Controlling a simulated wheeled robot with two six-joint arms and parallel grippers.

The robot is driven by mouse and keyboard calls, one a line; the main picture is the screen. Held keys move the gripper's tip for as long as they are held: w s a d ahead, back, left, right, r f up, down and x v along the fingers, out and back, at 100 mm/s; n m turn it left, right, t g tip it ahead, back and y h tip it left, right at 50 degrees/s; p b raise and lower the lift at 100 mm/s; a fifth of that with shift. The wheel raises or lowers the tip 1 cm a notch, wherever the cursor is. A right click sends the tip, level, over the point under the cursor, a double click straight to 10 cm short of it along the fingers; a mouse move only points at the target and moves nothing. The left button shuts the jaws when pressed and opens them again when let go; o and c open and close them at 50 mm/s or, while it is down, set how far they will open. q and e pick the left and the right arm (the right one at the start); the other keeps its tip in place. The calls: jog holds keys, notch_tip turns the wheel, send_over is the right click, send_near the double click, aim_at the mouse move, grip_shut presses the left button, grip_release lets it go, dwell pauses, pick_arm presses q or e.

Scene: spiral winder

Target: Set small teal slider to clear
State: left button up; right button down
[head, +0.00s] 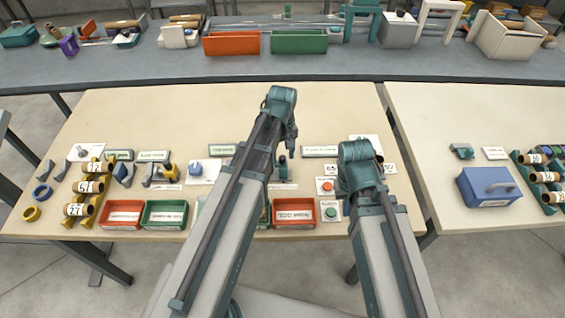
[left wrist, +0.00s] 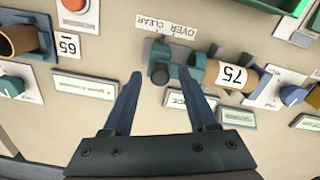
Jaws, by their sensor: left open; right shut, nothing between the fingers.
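The small teal slider (left wrist: 166,54) with a dark round knob (left wrist: 160,73) is in the left wrist view, beside a white label (left wrist: 168,27) with the words OVER and CLEAR. The label is upside down there. My left gripper (left wrist: 163,76) is open, with one finger on each side of the knob in the picture. Nothing is held, and contact cannot be told. In the head view my left gripper (head: 290,147) hangs over the middle of the table and partly hides this area. My right gripper is hidden behind my right arm.
A brown roll marked 75 (left wrist: 228,76) lies right beside the slider. A blue knob (left wrist: 292,95) is farther right, and a red button (left wrist: 75,5) is upper left. Red (head: 123,214) and green (head: 165,214) bins line the table's front edge. The back middle is clear.

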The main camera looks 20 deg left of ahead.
pick_arm(q)
jog(key=shift+f, duration=0.4)
grip_shut()
dwell(1.2)
